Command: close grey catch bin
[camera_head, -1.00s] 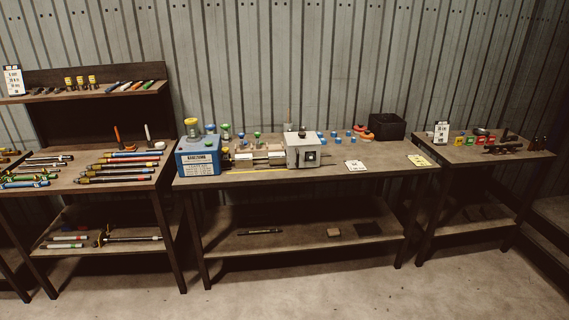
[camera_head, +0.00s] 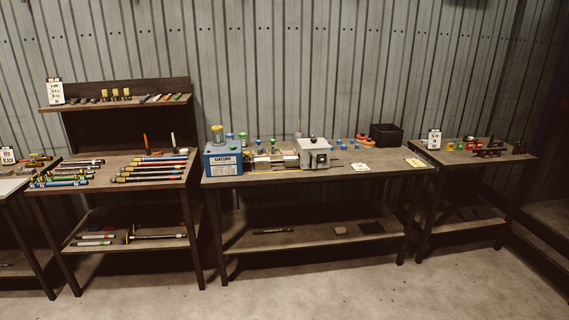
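I cannot make out for sure which thing is the grey catch bin. On the middle bench a light grey box-shaped unit (camera_head: 314,153) stands at the right end of the blue crimping machine (camera_head: 223,158), with a round knob on top and a dark round feature on its front. A dark, open-topped bin (camera_head: 386,135) stands at the back right of the same bench; it looks black. No lid or drawer can be made out at this distance. My gripper is not in view.
The middle bench (camera_head: 382,172) carries small blue and orange parts and cards. A rack (camera_head: 112,169) with hoses and tools stands left, another table (camera_head: 462,158) right. The concrete floor (camera_head: 330,285) in front is clear. A corrugated wall stands behind.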

